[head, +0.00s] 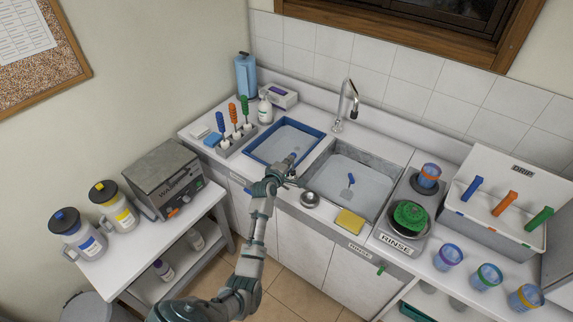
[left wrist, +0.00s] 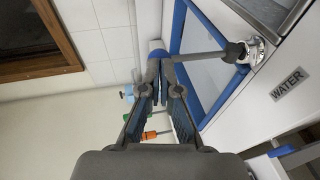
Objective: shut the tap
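A lever tap on the front edge of the counter has a round metal base (left wrist: 256,49), a grey rod (left wrist: 205,55) and a blue end (left wrist: 157,46). The blue end also shows in the head view (head: 292,157), over the blue-rimmed tray. My left gripper (left wrist: 160,64) has its fingertips close together at the blue end of the lever; it shows in the head view (head: 284,174) at the tray's front edge. I cannot tell whether the fingers pinch the lever or only touch it. My right gripper is not in view.
A curved metal spout (head: 345,101) stands behind the grey sink (head: 326,203). The blue-rimmed tray (head: 262,135) lies left of it. A silver knob (head: 310,198) and a yellow sponge (head: 350,221) are on the front edge. A WATER label (left wrist: 290,83) is near the lever base.

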